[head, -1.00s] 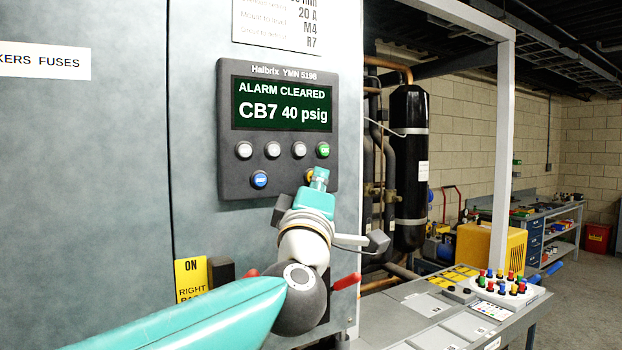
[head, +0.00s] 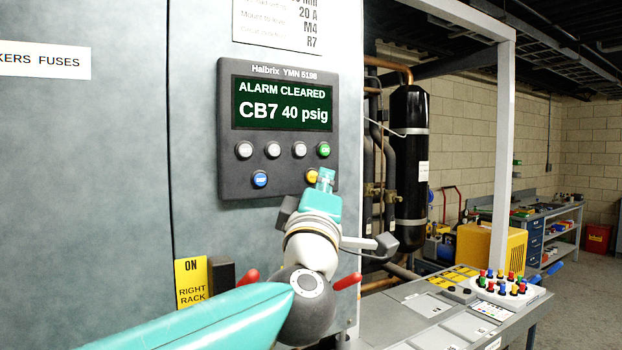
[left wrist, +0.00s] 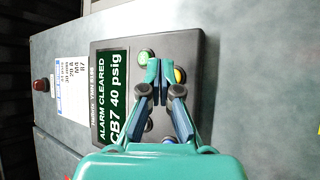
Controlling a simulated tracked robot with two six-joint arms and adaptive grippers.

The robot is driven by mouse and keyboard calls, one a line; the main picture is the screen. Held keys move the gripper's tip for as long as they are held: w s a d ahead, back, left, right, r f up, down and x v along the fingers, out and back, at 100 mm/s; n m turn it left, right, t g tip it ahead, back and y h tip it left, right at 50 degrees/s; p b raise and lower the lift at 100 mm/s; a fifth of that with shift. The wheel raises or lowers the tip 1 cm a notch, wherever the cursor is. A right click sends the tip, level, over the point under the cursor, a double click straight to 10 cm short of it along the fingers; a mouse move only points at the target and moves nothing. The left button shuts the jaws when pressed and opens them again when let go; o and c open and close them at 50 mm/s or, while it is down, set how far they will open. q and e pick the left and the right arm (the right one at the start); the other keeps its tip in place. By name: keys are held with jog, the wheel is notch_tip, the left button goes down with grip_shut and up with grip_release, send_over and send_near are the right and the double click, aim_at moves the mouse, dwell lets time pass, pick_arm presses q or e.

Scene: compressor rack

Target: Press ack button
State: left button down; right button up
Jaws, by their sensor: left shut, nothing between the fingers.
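The dark control panel (head: 229,160) on the grey cabinet has a screen (head: 282,104) reading "ALARM CLEARED CB7 40 psig". The button labels are too small to read, so I cannot tell which is ack. My left gripper (head: 326,176) is shut and empty, its tip just right of the yellow button in the head view. In the left wrist view the fingers (left wrist: 160,72) lie between the green button (left wrist: 146,56) and the yellow button (left wrist: 180,75). Contact cannot be told.
A yellow "ON RIGHT RACK" label (head: 191,284) is low on the cabinet, near red handles. A white frame post (head: 503,140) and a black cylinder (head: 410,165) stand to the right. A bench with a box of coloured buttons (head: 507,290) is at lower right.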

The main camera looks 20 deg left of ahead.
pick_arm(q)
jog(key=s+d, duration=0.1)
jog(key=d, duration=0.1)
jog(key=s+d, duration=0.2)
jog(key=shift+s, duration=0.1)
dwell(0.3)
dwell(0.7)
